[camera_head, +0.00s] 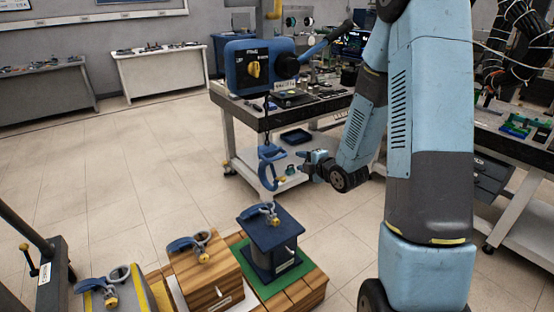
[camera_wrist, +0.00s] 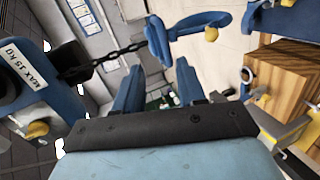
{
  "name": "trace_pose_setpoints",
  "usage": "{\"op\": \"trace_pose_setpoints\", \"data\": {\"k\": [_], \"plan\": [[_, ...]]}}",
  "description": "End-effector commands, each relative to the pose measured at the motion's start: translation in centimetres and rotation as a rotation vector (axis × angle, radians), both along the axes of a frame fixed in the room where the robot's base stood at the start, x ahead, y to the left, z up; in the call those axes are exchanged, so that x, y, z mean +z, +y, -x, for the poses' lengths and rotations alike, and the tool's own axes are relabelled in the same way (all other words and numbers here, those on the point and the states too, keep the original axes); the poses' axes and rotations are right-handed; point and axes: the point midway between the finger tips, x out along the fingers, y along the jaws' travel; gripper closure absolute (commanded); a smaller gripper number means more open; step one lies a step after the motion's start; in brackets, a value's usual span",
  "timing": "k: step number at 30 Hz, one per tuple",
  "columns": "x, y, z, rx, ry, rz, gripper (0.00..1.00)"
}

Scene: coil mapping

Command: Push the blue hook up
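The blue hook (camera_head: 268,153) hangs on a chain below a blue hoist (camera_head: 238,70) in the head view, just left of my gripper (camera_head: 309,163). In the wrist view, the blue hook (camera_wrist: 202,21) lies beyond the fingertips, with a yellow knob on it. The dark chain (camera_wrist: 105,58) runs left to the hoist (camera_wrist: 52,97), which bears a "MAX 15 kg" label. In the wrist view, my gripper (camera_wrist: 158,72) has its two blue fingers apart, with nothing between them. Whether a finger touches the hook is unclear.
A workbench (camera_head: 240,119) stands behind the hook. Below it are a dark blue stand (camera_head: 286,224), a wooden box (camera_head: 207,273) and a grey block (camera_head: 131,298), each with a blue hooked piece on top. Open tiled floor lies to the left.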

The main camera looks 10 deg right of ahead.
Motion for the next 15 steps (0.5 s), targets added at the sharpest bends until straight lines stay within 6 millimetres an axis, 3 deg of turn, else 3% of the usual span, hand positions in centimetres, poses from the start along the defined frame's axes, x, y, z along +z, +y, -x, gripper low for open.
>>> {"op": "trace_pose_setpoints", "data": {"k": [6,15], "plan": [[-2.1,0.7,0.2,0.07,-0.098,0.014,0.6],[-2.6,1.5,-0.9,0.086,-0.128,0.018,0.6]]}}
